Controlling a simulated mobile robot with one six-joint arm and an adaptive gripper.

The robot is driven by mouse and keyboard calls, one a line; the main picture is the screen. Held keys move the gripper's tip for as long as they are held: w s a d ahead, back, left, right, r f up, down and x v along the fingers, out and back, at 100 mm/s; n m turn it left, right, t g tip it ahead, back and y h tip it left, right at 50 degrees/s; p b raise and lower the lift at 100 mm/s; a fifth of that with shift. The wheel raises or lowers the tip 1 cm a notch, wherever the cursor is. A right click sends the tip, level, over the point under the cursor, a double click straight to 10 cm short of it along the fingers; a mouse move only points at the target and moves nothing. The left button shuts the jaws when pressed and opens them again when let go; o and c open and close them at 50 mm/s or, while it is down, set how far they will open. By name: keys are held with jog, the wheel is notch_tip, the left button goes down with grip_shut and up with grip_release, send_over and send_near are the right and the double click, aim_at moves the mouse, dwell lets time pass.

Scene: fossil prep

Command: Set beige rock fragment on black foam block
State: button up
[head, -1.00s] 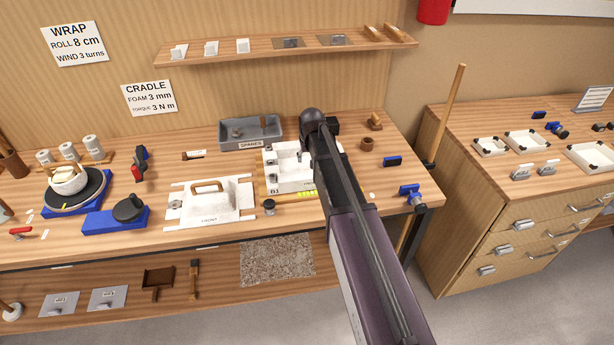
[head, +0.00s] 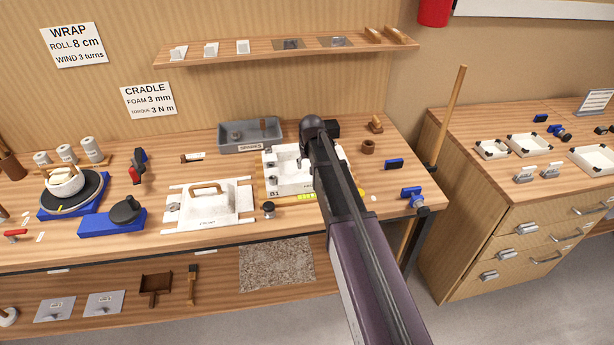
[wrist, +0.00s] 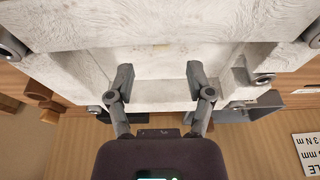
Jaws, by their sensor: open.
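My gripper (wrist: 157,76) is open in the wrist view, its two grey fingers apart over a white, rough block with a stepped recess. Nothing shows between the fingertips. In the head view my arm covers part of this white block (head: 284,184), labelled B1, and mostly hides the gripper. I cannot make out the beige rock fragment for certain; a small pale bit (head: 374,198) lies on the bench right of my arm. A black block-like shape (head: 331,128) shows behind my arm's end; I cannot tell whether it is the foam block.
A grey SPARES tray (head: 277,145) stands behind the white block. A white handled plate (head: 235,213) lies to its left, with a small dark-topped jar (head: 268,210) between. A blue clamp (head: 412,197) sits at the bench's right front corner. A yellow strip (head: 306,197) lies in front.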

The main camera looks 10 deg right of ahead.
aim_at(307, 171)
jog(key=shift+b+x, duration=1.8)
jog(key=shift+x, duration=0.3)
jog(key=shift+s, duration=0.1)
jog(key=c, duration=0.9)
jog(key=shift+r, duration=0.1)
notch_tip(307, 171, up, 10)
jog(key=p, duration=1)
